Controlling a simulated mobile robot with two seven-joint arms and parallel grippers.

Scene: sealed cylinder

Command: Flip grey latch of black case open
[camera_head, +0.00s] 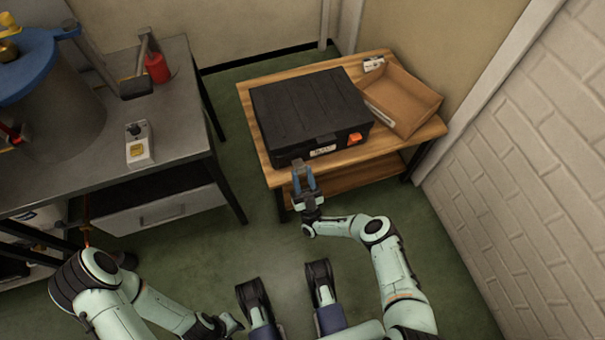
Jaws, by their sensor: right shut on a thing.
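An open cardboard box (402,101) stands right of the case on the wooden table (262,140). A grey workbench (185,120) on the left holds a hammer, a red container and a small switch box (139,150). A white brick wall bounds the right. Green floor is free in front.

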